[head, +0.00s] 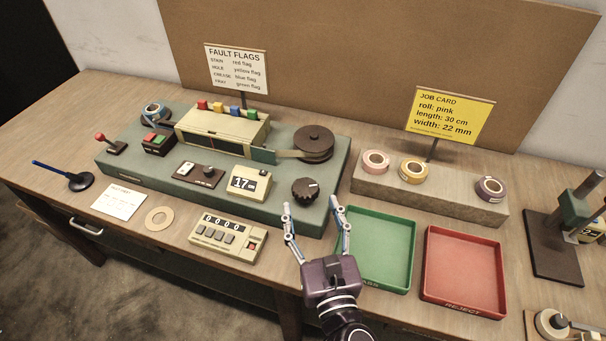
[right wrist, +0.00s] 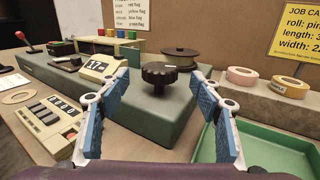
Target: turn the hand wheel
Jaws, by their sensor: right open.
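The hand wheel (head: 305,188) is a black, ridged knob near the front right corner of the green winding machine (head: 270,205). In the right wrist view the hand wheel (right wrist: 159,76) stands straight ahead, between the two blue-padded fingers and beyond them. My right gripper (head: 312,207) is open and empty, in front of the wheel, with its fingers spread to either side. It does not appear to touch the wheel. My left gripper is not in view.
A green tray (head: 377,287) lies just right of my right gripper, with a red tray (head: 463,310) beyond it. A counter box (head: 228,237) stands to the left. A dark reel (head: 314,139) sits behind the wheel. Tape rolls stand on a block (head: 440,197) at right.

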